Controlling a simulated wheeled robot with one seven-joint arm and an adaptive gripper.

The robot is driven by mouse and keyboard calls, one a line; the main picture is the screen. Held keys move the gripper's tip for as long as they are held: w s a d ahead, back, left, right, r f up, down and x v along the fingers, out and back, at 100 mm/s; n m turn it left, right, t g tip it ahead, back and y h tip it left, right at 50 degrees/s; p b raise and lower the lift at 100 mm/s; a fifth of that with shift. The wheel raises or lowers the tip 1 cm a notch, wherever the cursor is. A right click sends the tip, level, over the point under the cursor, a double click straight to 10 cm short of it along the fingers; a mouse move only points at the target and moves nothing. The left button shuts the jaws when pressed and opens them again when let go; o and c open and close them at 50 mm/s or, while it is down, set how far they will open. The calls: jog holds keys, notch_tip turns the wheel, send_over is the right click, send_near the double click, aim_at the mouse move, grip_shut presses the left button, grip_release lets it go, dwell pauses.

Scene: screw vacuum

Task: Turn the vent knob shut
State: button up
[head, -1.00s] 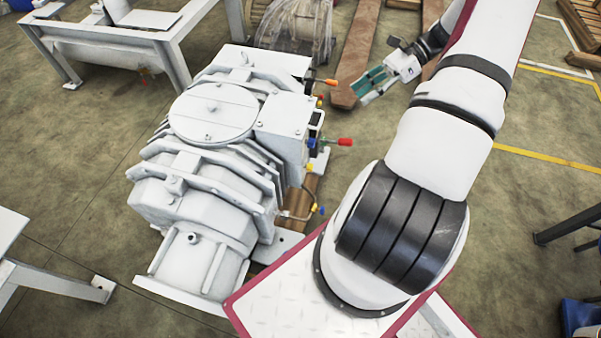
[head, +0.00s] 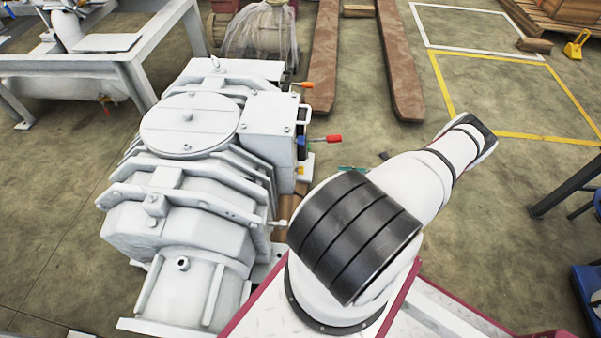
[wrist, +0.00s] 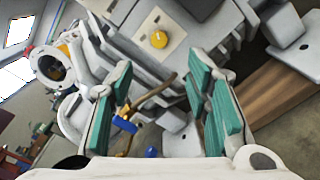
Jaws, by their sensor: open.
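A grey-white screw vacuum pump (head: 190,122) stands left of my arm in the head view. Red (head: 326,138) and orange (head: 303,84) handles stick out of its right side. In the wrist view, a round yellow knob (wrist: 159,39) sits on a pale plate beyond the fingers. A blue valve with a yellow lever (wrist: 124,122) is near the left finger. I cannot tell for certain which is the vent knob. My gripper (wrist: 170,98) is open, its teal pads apart, with nothing gripped. In the head view only a teal sliver shows beside my arm.
A pale metal frame (head: 130,70) stands behind the pump at left. Wooden beams (head: 398,70) lie on the floor at the back. A dark-legged table (head: 565,185) is at right. Floor between beams and table is open.

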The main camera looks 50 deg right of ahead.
aim_at(301, 170)
jog(key=x, duration=1.3)
jog(key=shift+w+a+b, duration=0.15)
jog(key=shift+b, duration=0.3)
jog(key=shift+r, duration=0.1)
grip_shut()
